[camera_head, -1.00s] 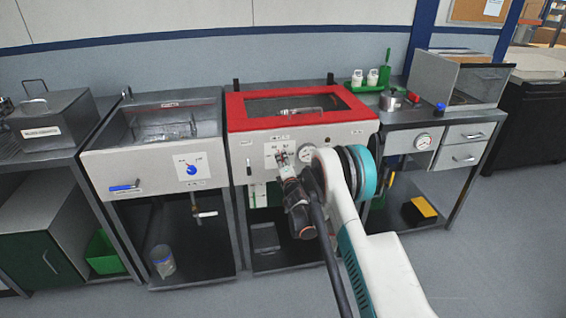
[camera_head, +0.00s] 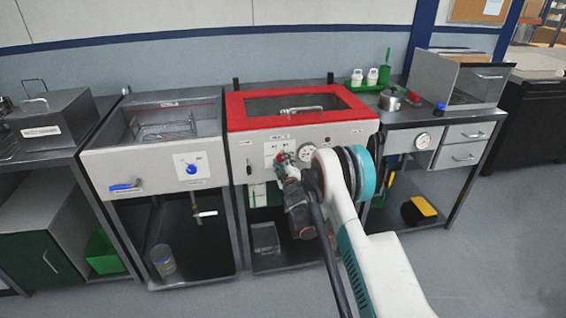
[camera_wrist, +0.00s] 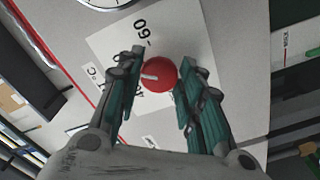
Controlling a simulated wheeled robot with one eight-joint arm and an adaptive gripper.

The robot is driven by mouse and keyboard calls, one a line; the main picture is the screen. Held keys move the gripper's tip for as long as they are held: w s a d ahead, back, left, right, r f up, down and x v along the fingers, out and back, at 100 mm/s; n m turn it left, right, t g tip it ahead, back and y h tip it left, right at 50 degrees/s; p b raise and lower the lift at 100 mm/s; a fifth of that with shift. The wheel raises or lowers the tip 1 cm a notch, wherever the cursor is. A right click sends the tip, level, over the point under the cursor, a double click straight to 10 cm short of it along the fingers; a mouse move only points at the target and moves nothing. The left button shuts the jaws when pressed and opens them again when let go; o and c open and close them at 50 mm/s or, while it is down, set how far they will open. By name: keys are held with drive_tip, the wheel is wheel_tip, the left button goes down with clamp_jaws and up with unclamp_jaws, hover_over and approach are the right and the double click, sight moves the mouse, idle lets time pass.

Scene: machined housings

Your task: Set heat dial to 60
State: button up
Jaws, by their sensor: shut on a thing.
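The heat dial is a round red knob (camera_wrist: 160,75) on a white label plate (camera_wrist: 112,45); it also shows small in the head view (camera_head: 281,157) on the front of the red-framed unit. My gripper (camera_wrist: 160,82) has its two teal fingers on either side of the knob and is shut on it; in the head view the gripper (camera_head: 284,165) reaches the panel. The knob's white mark points left in the wrist view. The "60" (camera_wrist: 140,27) is printed above the knob there; another number, partly behind a finger, reads like 40.
A round gauge (camera_head: 306,153) sits just right of the dial. The red-framed lid (camera_head: 240,110) is closed above. The floor in front is free.

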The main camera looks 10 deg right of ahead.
drive_tip(key=m, duration=0.5)
drive_tip(key=shift+f+m, duration=0.2)
drive_tip(key=shift+m, duration=0.1)
drive_tip(key=m, duration=0.5)
drive_tip(key=shift+a, duration=0.1)
idle(0.4)
drive_tip(key=o, duration=1)
drive_tip(key=shift+o, duration=0.2)
drive_tip(key=s, duration=0.7)
drive_tip(key=shift+s, duration=0.3)
